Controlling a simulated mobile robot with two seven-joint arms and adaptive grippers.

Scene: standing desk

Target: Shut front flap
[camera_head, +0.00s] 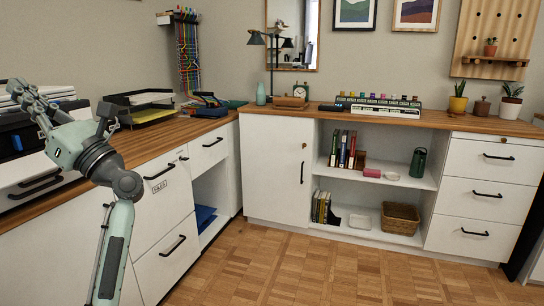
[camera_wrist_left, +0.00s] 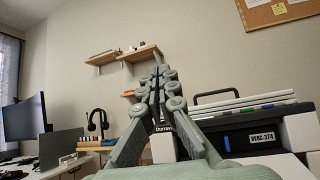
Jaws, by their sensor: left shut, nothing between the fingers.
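A printer-like machine (camera_head: 82,112) with a dark body and white lower panels stands on the wooden counter at the left edge of the head view. It also shows in the left wrist view (camera_wrist_left: 240,142), with a label and a dark handle on top. I cannot clearly make out its front flap or how far it is open; my arm hides part of the front. My left gripper (camera_head: 18,90) is shut and empty, its fingers in front of the machine in the picture. In the left wrist view the closed fingertips (camera_wrist_left: 158,75) point up, left of the machine. I see no contact.
A black paper tray (camera_head: 145,105) stands on the counter right of the machine. White drawers with black handles (camera_head: 160,173) are below. A desk lamp (camera_head: 270,45) and bookshelf stand farther back. The wooden floor (camera_head: 290,265) is clear. A monitor (camera_wrist_left: 24,118) shows in the left wrist view.

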